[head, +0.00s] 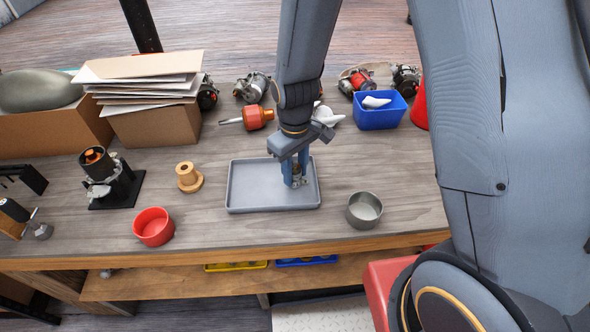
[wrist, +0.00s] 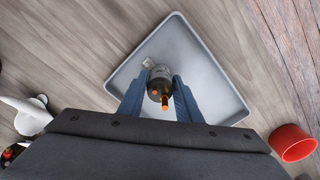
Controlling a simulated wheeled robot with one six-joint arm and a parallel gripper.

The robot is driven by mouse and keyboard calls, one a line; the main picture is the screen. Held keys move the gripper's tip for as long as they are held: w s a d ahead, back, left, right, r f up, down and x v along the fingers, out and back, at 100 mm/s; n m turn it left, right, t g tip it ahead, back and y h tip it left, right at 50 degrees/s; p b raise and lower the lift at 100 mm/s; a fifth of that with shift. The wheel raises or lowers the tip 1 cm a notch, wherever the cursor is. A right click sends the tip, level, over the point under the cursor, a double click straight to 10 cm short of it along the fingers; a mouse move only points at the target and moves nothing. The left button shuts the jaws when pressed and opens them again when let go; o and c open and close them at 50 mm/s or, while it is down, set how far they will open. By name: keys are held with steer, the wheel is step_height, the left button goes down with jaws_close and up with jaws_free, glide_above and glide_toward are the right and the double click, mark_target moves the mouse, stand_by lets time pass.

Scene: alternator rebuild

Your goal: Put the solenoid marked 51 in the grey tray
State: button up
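The grey tray (head: 240,200) lies flat on the workbench, and it also shows in the wrist view (wrist: 205,60). My gripper (head: 295,181) points down over the right part of the tray. In the wrist view, its two blue fingers (wrist: 159,92) are on both sides of a small dark solenoid (wrist: 160,73) with orange-copper ends and a pale metal piece, and seem to touch it. Its marking is too small to read. In the head view the fingers mostly hide it. Whether it touches the tray floor is not clear.
A red bowl (head: 153,227) and a wooden spool (head: 188,178) stand left of the tray. A grey round bowl (head: 364,210) stands at its right. Behind are an orange-handled tool (head: 257,117), a blue bin (head: 380,116) and a cardboard box (head: 155,124). A black stand (head: 122,190) holds a part.

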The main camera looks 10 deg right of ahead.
mark_target(295, 167)
steer(key=o, duration=0.3)
steer(key=shift+r, duration=0.15)
step_height(295, 167, up, 12)
steer(key=b, duration=0.2)
steer(key=s+d+m+t, duration=0.1)
steer(key=s+d+m, duration=0.6)
steer(key=d, duration=0.6)
steer(key=shift+s, duration=0.5)
